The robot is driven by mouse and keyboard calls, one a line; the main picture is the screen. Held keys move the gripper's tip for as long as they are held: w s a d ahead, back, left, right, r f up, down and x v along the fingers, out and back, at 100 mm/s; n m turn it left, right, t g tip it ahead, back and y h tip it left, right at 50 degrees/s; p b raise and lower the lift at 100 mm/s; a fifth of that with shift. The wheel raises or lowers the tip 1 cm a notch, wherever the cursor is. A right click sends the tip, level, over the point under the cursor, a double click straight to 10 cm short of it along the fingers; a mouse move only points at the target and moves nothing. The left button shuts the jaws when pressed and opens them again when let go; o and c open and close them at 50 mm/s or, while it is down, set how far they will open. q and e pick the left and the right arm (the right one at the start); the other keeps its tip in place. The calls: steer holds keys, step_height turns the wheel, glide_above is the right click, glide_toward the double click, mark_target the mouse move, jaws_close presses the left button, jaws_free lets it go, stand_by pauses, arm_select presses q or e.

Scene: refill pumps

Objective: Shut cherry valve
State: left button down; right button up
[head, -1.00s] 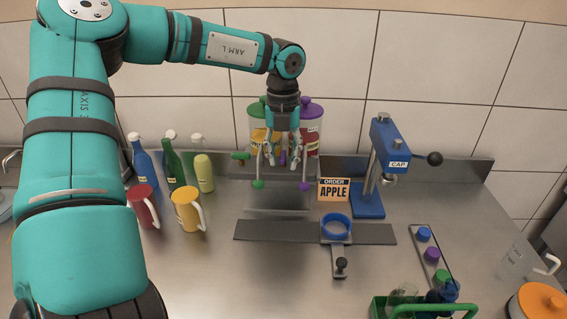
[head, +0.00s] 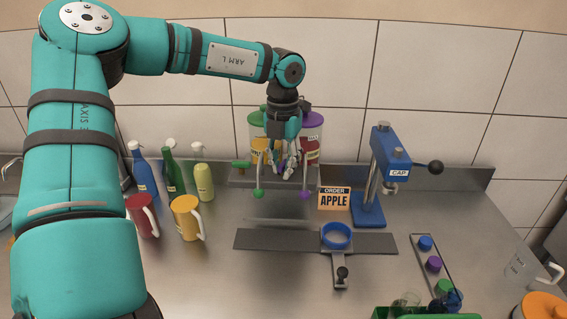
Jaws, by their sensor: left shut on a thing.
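Two lidded dispensers stand at the back of the counter. The left dispenser (head: 257,125) has a green lid, a yellow label and a green valve lever (head: 241,164) sticking out to the left. The right dispenser (head: 314,125) has a purple lid and a red label. The labels are too small to read, so I cannot tell which is cherry. My left gripper (head: 284,172) points down in front of the gap between them. Its fingers are shut where the right dispenser's purple valve lever was visible; they now hide it. My right gripper is not in view.
Spouts with a green tip (head: 258,194) and a purple tip (head: 304,195) hang beside the gripper. An order card (head: 334,198) reads APPLE. A blue cap press (head: 370,190) stands right. Bottles and two mugs (head: 187,217) stand left. The blue ring holder (head: 337,236) is empty.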

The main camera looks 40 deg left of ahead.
arm_select(q)
steer(key=shift+m, duration=2)
